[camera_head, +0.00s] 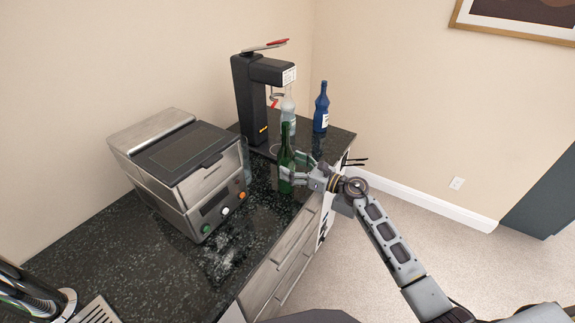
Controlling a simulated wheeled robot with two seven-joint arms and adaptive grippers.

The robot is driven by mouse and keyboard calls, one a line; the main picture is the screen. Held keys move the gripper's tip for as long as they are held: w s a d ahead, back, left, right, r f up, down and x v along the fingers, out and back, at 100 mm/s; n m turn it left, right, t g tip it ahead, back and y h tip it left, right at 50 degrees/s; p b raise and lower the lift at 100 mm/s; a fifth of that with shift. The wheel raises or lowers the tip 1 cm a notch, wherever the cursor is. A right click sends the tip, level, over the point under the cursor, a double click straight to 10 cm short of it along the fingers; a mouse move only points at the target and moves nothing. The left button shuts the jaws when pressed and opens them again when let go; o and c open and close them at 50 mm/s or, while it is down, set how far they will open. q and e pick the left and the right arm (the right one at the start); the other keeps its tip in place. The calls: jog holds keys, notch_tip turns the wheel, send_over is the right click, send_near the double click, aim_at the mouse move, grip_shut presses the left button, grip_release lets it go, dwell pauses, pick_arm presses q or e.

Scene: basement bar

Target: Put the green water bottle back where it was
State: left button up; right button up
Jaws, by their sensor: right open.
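The green bottle (286,152) stands upright on the dark countertop, just in front of the black machine. My right gripper (290,172) reaches in from the right at the bottle's lower part. Its jaws are open, with fingers at the bottle's right side and overlapping it in the picture. I cannot tell whether a finger touches the bottle. My left gripper is not in view.
A black machine (245,95) with a clear bottle (288,110) stands behind. A blue bottle (321,110) stands at the counter's far right corner. A steel appliance (185,170) is to the left. The front of the black counter (150,260) is partly clear.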

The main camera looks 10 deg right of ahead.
jog(key=b+v, duration=0.2)
jog(key=v, duration=0.7)
jog(key=shift+s, duration=0.15)
jog(key=shift+r, duration=0.1)
dwell(0.6)
